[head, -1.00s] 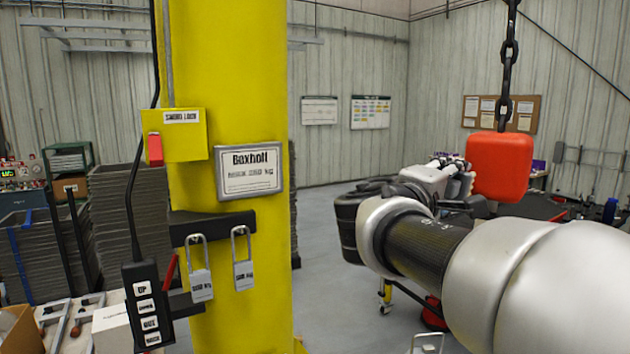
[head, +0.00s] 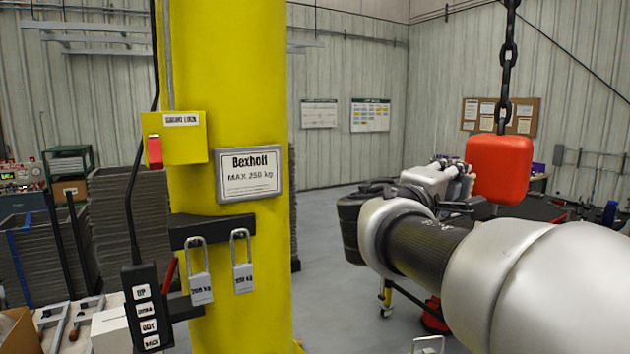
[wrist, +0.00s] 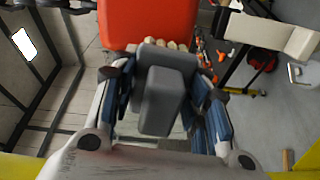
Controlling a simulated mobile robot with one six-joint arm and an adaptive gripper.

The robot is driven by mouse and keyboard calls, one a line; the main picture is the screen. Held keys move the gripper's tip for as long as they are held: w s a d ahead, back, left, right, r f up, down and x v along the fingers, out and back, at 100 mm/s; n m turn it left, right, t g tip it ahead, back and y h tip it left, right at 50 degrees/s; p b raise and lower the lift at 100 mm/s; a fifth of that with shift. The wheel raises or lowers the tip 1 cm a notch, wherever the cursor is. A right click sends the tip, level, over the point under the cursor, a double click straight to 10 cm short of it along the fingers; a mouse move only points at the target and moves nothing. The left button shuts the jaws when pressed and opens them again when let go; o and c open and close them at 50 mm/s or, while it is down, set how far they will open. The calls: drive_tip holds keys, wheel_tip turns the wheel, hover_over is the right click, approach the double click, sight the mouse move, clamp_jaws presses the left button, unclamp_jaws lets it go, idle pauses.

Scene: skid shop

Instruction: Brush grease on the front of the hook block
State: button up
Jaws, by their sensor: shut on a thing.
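The hook block (head: 499,168) is a red rounded block hanging from a dark chain (head: 507,70) at the right in the head view. It fills the top middle of the wrist view (wrist: 148,18). My gripper (head: 458,172) is just left of the block in the head view. In the wrist view my gripper (wrist: 160,98) is shut on the grey handle of a brush (wrist: 160,100). Pale bristles show past its far end, by the block's lower edge. I cannot tell whether they touch it. The brush is not clear in the head view, and I see no grease on the block.
A yellow column (head: 235,100) stands left of centre with two padlocks (head: 243,265) on a dark bracket. A button pendant (head: 146,305) hangs at its left. Stacked grey trays (head: 118,220) stand behind it. Grey floor (head: 325,250) is open between column and arm.

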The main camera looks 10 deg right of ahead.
drive_tip(key=shift+x, duration=1.15)
idle(0.4)
drive_tip(key=shift+b, duration=0.3)
